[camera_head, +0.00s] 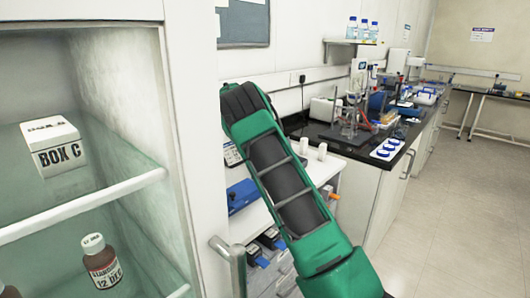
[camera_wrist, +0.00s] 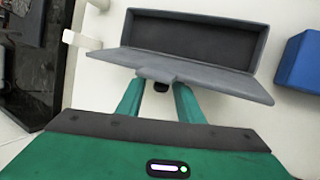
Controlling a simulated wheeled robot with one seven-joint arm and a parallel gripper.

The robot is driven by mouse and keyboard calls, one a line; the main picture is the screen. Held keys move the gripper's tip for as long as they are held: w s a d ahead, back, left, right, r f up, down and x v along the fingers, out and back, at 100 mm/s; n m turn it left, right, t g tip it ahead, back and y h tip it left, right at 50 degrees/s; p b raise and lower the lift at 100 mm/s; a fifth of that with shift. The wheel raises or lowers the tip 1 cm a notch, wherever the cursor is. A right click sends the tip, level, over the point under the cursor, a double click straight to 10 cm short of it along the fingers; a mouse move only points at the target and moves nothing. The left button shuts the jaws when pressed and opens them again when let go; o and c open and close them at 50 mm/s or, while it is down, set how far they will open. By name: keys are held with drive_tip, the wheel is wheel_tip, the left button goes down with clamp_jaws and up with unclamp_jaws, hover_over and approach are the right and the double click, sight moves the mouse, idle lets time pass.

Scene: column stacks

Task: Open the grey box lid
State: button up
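In the wrist view, the grey box (camera_wrist: 200,37) shows its dark, hollow inside at the top centre. Its grey lid (camera_wrist: 215,80) is tilted away from the opening, with a small tab at its near edge. My gripper (camera_wrist: 158,86) is just below this edge, by the tab. Its two green fingers are apart, and their tips are partly hidden by the lid. I see no grip on the lid. In the head view my arm covers the area, and I cannot make out the grey box.
A blue box (camera_wrist: 299,62) lies right of the grey box on the white surface, and a small white object (camera_wrist: 82,40) stands to its left. In the head view, a cabinet with box C (camera_head: 58,152) and a brown bottle (camera_head: 101,262) is at the left.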

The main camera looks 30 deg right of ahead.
drive_tip(key=shift+r, duration=0.1)
drive_tip(key=v, duration=1)
drive_tip(key=shift+w+a+r, duration=0.15)
drive_tip(key=shift+r, duration=0.1)
